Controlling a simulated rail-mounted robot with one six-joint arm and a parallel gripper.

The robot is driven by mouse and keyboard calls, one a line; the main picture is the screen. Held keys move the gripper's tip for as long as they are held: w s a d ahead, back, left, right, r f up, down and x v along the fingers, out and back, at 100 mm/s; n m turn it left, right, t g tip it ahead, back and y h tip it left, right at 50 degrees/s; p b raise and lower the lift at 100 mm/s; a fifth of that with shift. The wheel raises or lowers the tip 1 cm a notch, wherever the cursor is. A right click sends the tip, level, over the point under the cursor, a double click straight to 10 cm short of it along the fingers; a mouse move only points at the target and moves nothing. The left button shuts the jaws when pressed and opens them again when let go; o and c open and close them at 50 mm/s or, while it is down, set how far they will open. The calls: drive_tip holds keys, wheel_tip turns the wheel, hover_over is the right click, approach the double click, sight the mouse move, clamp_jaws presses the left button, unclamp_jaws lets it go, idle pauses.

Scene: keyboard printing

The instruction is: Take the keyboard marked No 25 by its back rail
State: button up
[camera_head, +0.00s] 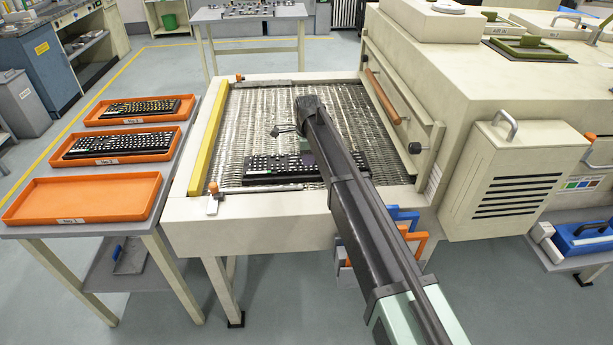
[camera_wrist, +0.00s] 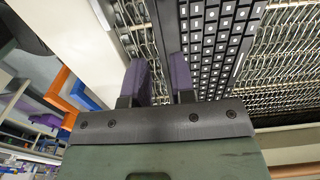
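A black keyboard with white key markings (camera_head: 275,167) lies on the wire-mesh conveyor belt near its front end. I cannot read a number on it. In the wrist view its rows of keys (camera_wrist: 215,45) fill the top middle, with a plain dark rail (camera_wrist: 167,25) along their left side. My gripper (camera_wrist: 161,62) has two purple fingers standing apart with a gap between them. The rail runs toward this gap. I cannot tell whether the fingers touch it or straddle it. In the head view my arm hides most of the gripper and the keyboard's right part.
Left of the belt, a side table carries a back orange tray (camera_head: 94,120) and a middle orange tray (camera_head: 62,160), each with a keyboard, and an empty front tray (camera_head: 85,197). A yellow rail (camera_head: 208,140) edges the belt. The large beige machine (camera_head: 440,60) stands right.

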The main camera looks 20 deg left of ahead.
sight(308, 176)
wheel_tip(308, 176, down, 8)
drive_tip(key=b, duration=0.6)
drive_tip(key=shift+s, duration=0.15)
drive_tip(key=shift+d+r, duration=0.1)
drive_tip(key=shift+r, duration=0.15)
clamp_jaws()
